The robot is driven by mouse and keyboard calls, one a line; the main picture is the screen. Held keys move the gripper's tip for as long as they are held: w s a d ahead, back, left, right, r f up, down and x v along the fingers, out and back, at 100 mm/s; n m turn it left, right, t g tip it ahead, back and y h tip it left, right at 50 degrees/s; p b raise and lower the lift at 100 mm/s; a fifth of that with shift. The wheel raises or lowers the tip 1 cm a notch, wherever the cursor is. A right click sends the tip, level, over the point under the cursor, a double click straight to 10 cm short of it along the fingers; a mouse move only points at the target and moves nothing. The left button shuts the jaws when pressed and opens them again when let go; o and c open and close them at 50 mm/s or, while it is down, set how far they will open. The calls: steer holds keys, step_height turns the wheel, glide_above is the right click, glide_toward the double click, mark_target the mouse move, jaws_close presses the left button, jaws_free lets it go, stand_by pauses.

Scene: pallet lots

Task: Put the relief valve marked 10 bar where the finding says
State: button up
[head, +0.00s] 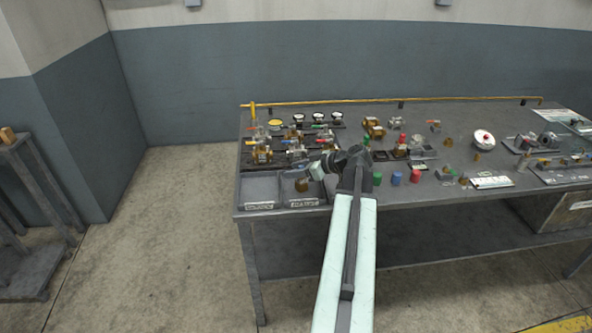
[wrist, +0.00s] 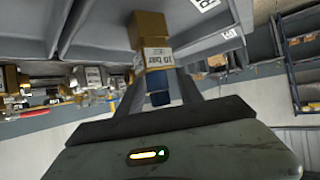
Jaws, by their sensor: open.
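The relief valve (wrist: 151,32) shows in the wrist view, a squared brass body with a white label reading 10 bar, turned upside down in that picture, and a dark blue lower part. In the head view a small brass piece (head: 302,185), which looks like the same valve, stands in the right one of two grey trays (head: 303,203) at the bench's front left corner. My gripper (wrist: 158,92) is open, its fingers on either side of the valve's blue part; contact cannot be told. In the head view my gripper (head: 300,170) is over the trays.
The left tray (head: 261,190) looks empty; both trays have front labels too small to read. Behind them stand several valves and gauges (head: 298,117). Red, blue and green caps (head: 397,178) and a white card (head: 491,182) lie to the right of my arm.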

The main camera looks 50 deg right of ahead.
steer(key=p+v, duration=0.5)
steer(key=v, duration=0.7)
steer(key=shift+w, duration=0.1)
